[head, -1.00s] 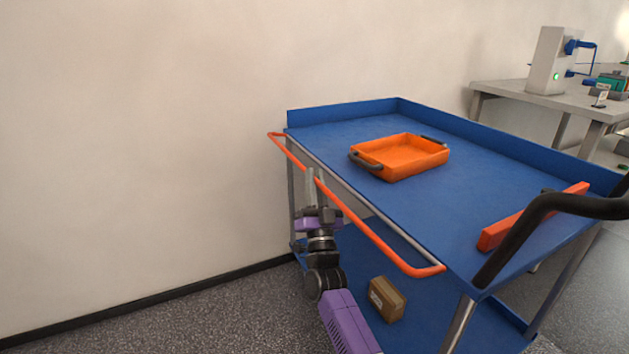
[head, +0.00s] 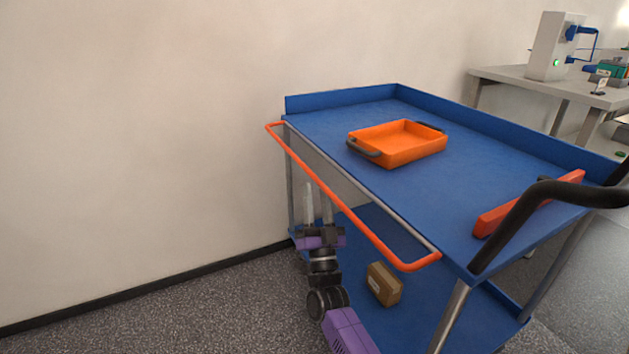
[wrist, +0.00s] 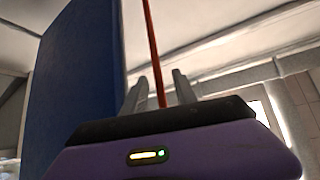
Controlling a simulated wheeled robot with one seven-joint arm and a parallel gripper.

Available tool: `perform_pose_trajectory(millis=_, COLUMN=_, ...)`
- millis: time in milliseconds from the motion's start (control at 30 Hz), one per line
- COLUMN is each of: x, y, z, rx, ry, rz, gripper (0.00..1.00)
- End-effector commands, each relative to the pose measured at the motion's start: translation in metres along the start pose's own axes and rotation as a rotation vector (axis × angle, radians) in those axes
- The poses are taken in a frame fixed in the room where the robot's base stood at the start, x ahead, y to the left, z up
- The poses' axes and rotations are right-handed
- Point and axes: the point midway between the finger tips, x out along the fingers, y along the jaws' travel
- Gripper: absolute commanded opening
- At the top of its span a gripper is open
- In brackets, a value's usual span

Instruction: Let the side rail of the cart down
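The orange side rail (head: 345,208) is a long thin bar. It stands out from the left long side of the blue cart (head: 460,190), roughly level with its top deck. My gripper (head: 317,188) points upward from below, near the middle of the rail. Its two grey fingers are apart with nothing gripped, and the tips lie just under or at the rail; contact cannot be told. In the wrist view the rail (wrist: 152,40) runs upward in line with the gap between the fingers (wrist: 159,82). The cart's deck is a dark blue panel at left there.
An orange tray (head: 400,146) with dark handles sits on the deck. A red bar (head: 528,203) and black push handle (head: 530,210) are at the near end. A cardboard box (head: 384,284) lies on the lower shelf. Floor left of the cart is clear, up to the wall.

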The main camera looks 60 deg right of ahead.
Motion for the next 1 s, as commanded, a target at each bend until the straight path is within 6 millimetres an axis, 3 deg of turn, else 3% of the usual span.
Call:
perform_pose_trajectory(millis=333, x=-0.006, y=0.0, z=0.0, rx=0.0, ry=0.0, rz=0.0, gripper=0.34)
perform_pose_trajectory(millis=500, x=-0.016, y=-0.003, z=0.002, rx=-0.002, ry=-0.021, rz=-0.01, gripper=0.01)
perform_pose_trajectory(millis=533, x=-0.021, y=-0.005, z=0.003, rx=-0.003, ry=-0.032, rz=-0.015, gripper=0.0)
perform_pose_trajectory(millis=667, x=-0.065, y=-0.019, z=0.006, rx=-0.012, ry=-0.117, rz=-0.06, gripper=0.0)
perform_pose_trajectory(millis=767, x=-0.112, y=-0.034, z=0.003, rx=-0.022, ry=-0.211, rz=-0.111, gripper=0.0)
perform_pose_trajectory(millis=1000, x=-0.216, y=-0.065, z=-0.022, rx=-0.047, ry=-0.434, rz=-0.236, gripper=0.0)
